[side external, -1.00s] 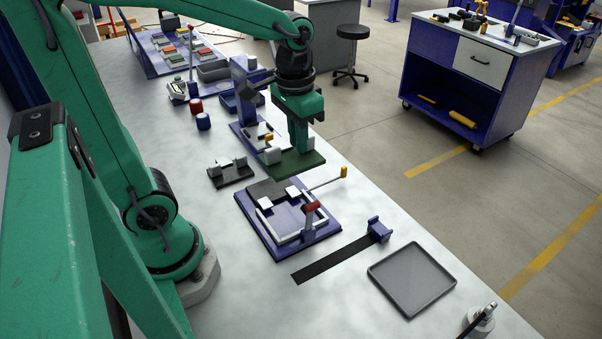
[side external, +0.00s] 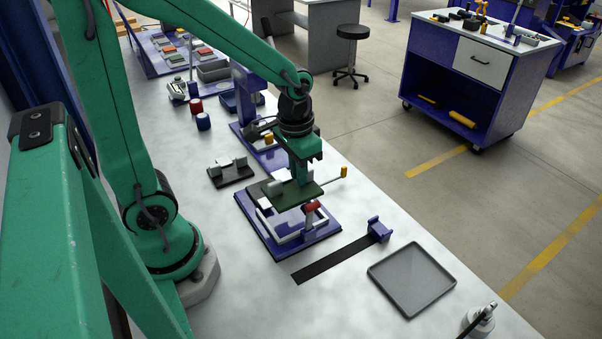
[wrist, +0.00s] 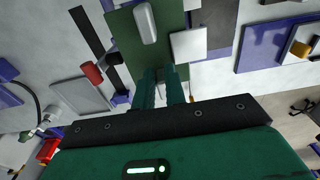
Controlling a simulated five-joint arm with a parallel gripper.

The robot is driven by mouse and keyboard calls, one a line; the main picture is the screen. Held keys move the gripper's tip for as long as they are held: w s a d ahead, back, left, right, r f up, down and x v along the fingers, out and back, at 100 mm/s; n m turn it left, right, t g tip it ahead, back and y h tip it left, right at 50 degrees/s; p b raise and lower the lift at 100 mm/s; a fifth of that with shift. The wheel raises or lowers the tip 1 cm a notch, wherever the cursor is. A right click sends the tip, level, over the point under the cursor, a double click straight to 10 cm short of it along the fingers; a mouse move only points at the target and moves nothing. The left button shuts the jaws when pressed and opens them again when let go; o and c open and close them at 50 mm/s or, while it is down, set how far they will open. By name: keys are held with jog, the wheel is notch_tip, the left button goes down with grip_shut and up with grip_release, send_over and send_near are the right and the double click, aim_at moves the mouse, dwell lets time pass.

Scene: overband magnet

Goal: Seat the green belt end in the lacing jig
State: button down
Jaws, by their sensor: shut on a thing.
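The green belt end (side external: 290,195) is a flat dark green plate with a pale grey block on it. My gripper (side external: 303,178) is shut on it and holds it, looking roughly level, above the lacing jig (side external: 285,245). The jig is a blue base with a white frame and a red-tipped clamp (side external: 312,206). In the wrist view the belt end (wrist: 125,45) extends beyond my fingers (wrist: 160,85), beside a white block (wrist: 188,45). The plate hides part of the jig; I cannot tell whether they touch.
A rod with a yellow end (side external: 343,172) juts out at the jig's right. A black fixture with grey blocks (side external: 231,173) stands to its left. A black strip (side external: 330,261) and grey tray (side external: 412,279) lie in front. A blue stand (side external: 243,95) is behind. Front-left table is clear.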

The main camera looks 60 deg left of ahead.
aim_at(299, 190)
jog(key=shift+f, duration=0.2)
jog(key=shift+f, duration=2.7)
jog(key=shift+f, duration=1.2)
jog(key=c, duration=1.4)
grip_release()
jog(key=shift+o, duration=0.2)
jog(key=shift+r, duration=0.15)
jog(key=shift+s+r, duration=0.15)
jog(key=shift+r, duration=3.65)
